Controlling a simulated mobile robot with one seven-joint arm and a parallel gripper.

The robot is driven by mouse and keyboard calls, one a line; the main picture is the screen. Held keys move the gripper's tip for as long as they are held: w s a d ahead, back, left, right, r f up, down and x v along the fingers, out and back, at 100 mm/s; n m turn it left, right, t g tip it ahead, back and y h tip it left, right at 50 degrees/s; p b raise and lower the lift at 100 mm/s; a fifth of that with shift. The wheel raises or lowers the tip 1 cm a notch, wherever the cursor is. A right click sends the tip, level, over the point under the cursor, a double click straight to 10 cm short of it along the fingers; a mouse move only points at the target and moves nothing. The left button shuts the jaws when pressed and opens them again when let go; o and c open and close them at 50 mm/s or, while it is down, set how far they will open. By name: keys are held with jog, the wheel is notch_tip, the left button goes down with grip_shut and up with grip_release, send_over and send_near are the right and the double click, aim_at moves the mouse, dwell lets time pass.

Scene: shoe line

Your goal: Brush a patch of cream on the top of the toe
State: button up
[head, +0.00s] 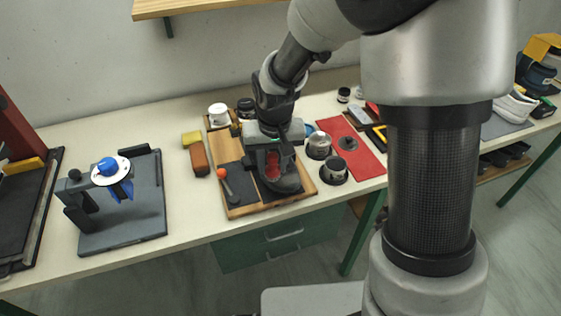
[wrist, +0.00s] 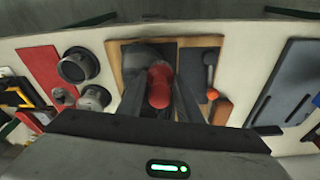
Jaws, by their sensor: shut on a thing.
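My gripper (head: 273,166) is over the wooden board (head: 244,209), its fingers pointing down. It is shut on a red-handled tool (head: 272,163), whose red rounded handle (wrist: 160,84) shows between the fingers in the wrist view. The tool's lower end is hidden, so I cannot tell whether it touches anything. A dark shoe (head: 289,184) is on the board under my gripper. In the wrist view the dark shoe (wrist: 149,52) is partly hidden behind the handle and fingers. No cream patch can be made out on it.
A tool with an orange ball end (head: 221,173) lies on a dark mat left of the shoe. A brown brush (head: 199,160) and yellow sponge (head: 191,138) are farther left. Tins (head: 333,171) stand right, beside a red mat (head: 366,160). A clamp stand (head: 120,232) stands left.

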aim_at(272, 159)
jog(key=shift+s+a+r, duration=0.1)
jog(key=shift+a, duration=0.25)
jog(key=shift+s+d+r+p, duration=0.1)
jog(key=shift+s+r+p, duration=0.1)
jog(key=shift+r+p, duration=0.3)
jog(key=shift+s+d+r+p, duration=0.1)
jog(key=shift+s+r+p, duration=0.2)
jog(key=shift+r, duration=0.35)
jog(key=shift+s+d+r+p, duration=0.15)
jog(key=shift+r+p, duration=0.25)
jog(key=shift+r, duration=0.2)
jog(key=shift+s+r+p, duration=0.25)
jog(key=shift+r+p, duration=0.05)
jog(key=shift+r, duration=0.2)
jog(key=shift+s+r+p, duration=0.25)
jog(key=shift+r+p, duration=0.05)
jog(key=shift+r, duration=0.2)
jog(key=r, duration=0.1)
jog(key=r+p, duration=0.1)
jog(key=s+p, duration=0.1)
jog(key=shift+s+d+r, duration=0.1)
jog(key=shift+d+r, duration=0.15)
jog(key=shift+r, duration=0.15)
